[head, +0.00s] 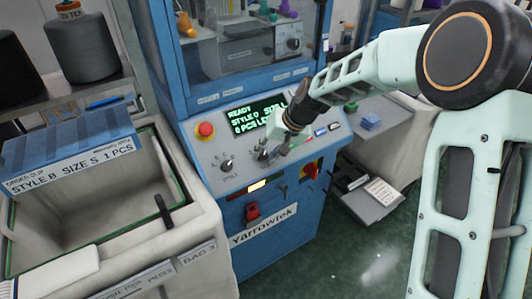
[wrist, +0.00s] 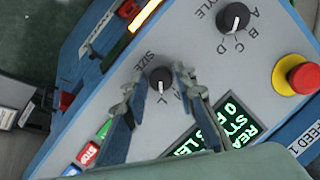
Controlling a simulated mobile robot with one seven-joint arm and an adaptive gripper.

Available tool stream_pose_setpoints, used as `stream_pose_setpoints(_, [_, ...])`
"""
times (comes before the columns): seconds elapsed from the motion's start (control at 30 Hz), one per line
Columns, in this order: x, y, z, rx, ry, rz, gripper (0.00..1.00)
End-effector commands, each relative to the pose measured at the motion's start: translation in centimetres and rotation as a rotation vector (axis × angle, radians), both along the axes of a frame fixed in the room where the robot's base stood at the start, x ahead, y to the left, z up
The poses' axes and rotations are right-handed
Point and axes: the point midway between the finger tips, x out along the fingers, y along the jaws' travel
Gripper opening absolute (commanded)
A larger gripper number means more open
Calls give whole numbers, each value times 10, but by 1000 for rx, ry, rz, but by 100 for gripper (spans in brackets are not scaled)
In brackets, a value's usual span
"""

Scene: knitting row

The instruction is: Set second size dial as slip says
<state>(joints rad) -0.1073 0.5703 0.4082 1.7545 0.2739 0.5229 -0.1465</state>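The order slip (head: 70,165) at the left in the head view reads STYLE B, SIZE S, 1 PCS. The size dial, a small black knob, shows in the wrist view (wrist: 161,80) and in the head view (head: 262,154), with the SIZE label beside it. An L shows near it; its other marks are partly hidden by my fingers. My gripper (wrist: 158,73) is open, one finger on each side of the knob, with small gaps visible. The style dial (wrist: 235,18) has letters A to D around it. The screen (head: 255,115) reads READY, STYLE D, and a partly covered SIZE L.
A red emergency button (wrist: 303,77) on a yellow base is on the panel. Red, green and blue buttons (wrist: 88,153) lie near my fingers. A red and yellow switch (head: 311,169) sits on the cabinet front. A slip-bearing bin (head: 190,215) stands left.

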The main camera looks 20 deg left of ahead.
Motion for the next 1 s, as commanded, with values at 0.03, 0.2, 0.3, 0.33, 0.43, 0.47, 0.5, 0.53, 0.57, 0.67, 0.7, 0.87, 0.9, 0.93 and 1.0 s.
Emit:
stream_pose_setpoints(0.03, [0, 0, 0, 0, 0, 0, 34])
stream_pose_setpoints(0.2, [0, 0, 0, 0, -1, 1, 38])
stream_pose_setpoints(0.3, [1, 0, 0, 0, -1, 1, 38])
stream_pose_setpoints(0.33, [1, 0, 1, 1, -2, 0, 38])
stream_pose_setpoints(0.43, [1, -2, 5, 0, -3, -1, 38])
stream_pose_setpoints(0.47, [0, -4, 8, 0, -4, -1, 38])
stream_pose_setpoints(0.5, [0, -6, 12, 1, -5, -1, 38])
stream_pose_setpoints(0.53, [-1, -8, 16, 0, -5, -2, 38])
stream_pose_setpoints(0.57, [-1, -10, 21, 0, -6, -2, 38])
stream_pose_setpoints(0.67, [-4, -20, 39, 1, -7, -2, 38])
stream_pose_setpoints(0.7, [-6, -23, 46, 0, -6, -2, 38])
stream_pose_setpoints(0.87, [-12, -38, 75, 0, -5, -2, 38])
stream_pose_setpoints(0.9, [-13, -41, 82, 0, -6, -2, 38])
stream_pose_setpoints(0.93, [-14, -44, 85, 0, -4, -2, 38])
stream_pose_setpoints(1.0, [-16, -47, 94, 1, -4, -2, 38])
